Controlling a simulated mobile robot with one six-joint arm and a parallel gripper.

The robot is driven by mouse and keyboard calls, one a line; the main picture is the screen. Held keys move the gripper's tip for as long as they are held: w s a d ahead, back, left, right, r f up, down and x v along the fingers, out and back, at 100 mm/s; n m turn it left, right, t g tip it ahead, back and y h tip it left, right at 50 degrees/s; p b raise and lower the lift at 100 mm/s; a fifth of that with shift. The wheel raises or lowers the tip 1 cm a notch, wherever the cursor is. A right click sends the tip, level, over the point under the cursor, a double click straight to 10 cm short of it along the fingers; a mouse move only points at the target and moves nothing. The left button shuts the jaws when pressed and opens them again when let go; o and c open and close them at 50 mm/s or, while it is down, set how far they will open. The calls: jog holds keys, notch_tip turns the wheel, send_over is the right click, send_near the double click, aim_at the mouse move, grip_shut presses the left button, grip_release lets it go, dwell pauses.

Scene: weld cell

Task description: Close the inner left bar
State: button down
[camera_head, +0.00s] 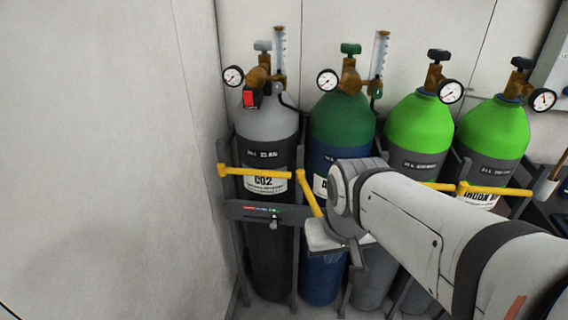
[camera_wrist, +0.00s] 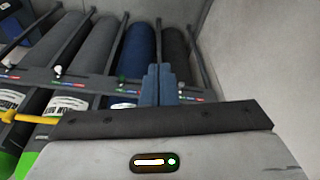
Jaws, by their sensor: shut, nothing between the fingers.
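The inner left bar (camera_head: 309,194) is yellow and starts at the post between the grey-topped CO2 cylinder (camera_head: 268,135) and the dark green-and-blue cylinder (camera_head: 341,125). It slants down and toward the camera, not level across its cylinder; its lower end is by my wrist. My gripper (camera_wrist: 158,84) shows in the wrist view with blue fingers shut and empty, in front of the blue cylinder (camera_wrist: 139,48) and rack rail. In the head view my arm hides the fingers. Whether they touch the bar cannot be told.
The outer left bar (camera_head: 262,172) lies level across the CO2 cylinder. Yellow bars (camera_head: 497,190) also cross the two bright green cylinders (camera_head: 416,122) on the right. A plain wall (camera_head: 100,150) closes off the left side. Gauges and valves top the cylinders.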

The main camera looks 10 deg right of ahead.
jog(key=t+h+b, duration=0.2)
jog(key=h+b, duration=0.2)
jog(key=h, duration=0.1)
send_near(312, 200)
jog(key=s+a+r, duration=0.2)
jog(key=s+a, duration=0.2)
jog(key=a, duration=0.2)
jog(key=w+d+f, duration=0.3)
jog(key=d+f, duration=0.4)
jog(key=f, duration=0.1)
jog(key=shift+w+d+f+p, duration=0.2)
jog(key=shift+w+f+p, duration=0.1)
jog(key=shift+f+p, duration=0.1)
